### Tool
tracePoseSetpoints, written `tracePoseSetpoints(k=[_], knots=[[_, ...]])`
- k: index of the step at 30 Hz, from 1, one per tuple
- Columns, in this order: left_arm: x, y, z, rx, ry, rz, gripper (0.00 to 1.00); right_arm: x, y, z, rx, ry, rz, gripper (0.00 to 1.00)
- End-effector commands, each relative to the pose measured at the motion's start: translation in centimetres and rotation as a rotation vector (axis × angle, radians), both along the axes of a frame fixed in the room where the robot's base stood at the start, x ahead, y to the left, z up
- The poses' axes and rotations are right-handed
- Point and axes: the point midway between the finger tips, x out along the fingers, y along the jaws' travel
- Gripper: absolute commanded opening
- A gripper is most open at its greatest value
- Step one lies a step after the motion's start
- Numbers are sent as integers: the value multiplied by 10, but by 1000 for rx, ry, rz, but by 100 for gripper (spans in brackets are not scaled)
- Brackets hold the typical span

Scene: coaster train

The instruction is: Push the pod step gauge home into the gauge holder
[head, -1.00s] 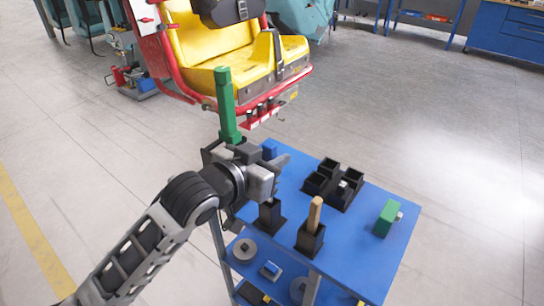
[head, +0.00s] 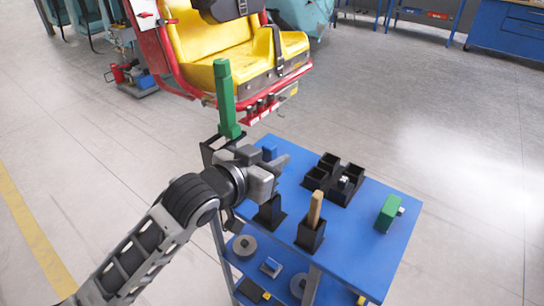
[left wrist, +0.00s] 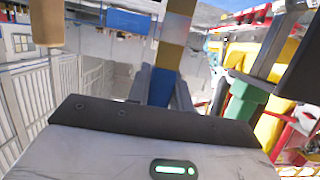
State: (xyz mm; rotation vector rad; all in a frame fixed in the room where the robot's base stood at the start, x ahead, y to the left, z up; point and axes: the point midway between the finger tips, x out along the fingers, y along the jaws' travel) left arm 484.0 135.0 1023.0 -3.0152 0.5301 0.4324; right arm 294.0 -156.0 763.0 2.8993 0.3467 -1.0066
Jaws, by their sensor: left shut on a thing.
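My left gripper (head: 268,176) is shut on the pod step gauge, whose blue upper end (head: 269,153) shows just above the fingers. In the left wrist view the blue gauge (left wrist: 162,88) stands between the two fingertips (left wrist: 165,98). A black socket block, seemingly the gauge holder (head: 269,213), sits on the blue cart top right below the gripper. The gauge's lower part is hidden by the gripper and holder, so I cannot tell how deep it sits. My right gripper is not in view.
A holder (head: 311,238) with a wooden-handled tool stands close to the right. A tall green handle (head: 226,98) rises close on the left. A black compartment block (head: 345,196) and a green block (head: 389,212) lie further right. The yellow ride seat (head: 215,45) is behind.

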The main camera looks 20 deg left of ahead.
Motion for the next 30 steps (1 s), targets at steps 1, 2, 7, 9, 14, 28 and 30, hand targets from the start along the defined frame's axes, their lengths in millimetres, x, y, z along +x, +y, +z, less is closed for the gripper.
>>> tracePoseSetpoints(k=[1, 2, 7, 9, 14, 28, 30], knots=[[0, 0, -1, 0, -1, 0, 0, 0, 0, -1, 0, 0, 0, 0], [0, 0, -2, 0, -1, 0, 0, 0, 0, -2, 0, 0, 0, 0], [0, 0, -5, -1, -2, 0, 0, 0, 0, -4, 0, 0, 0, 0], [0, 0, -7, 0, -1, 0, 0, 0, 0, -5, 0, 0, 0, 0], [0, 0, -10, 0, -1, 0, 0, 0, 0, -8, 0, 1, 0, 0], [0, 0, -21, 0, -1, 0, 0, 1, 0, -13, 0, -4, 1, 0], [0, 0, -22, -1, -2, 0, 0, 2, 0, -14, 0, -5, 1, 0]])
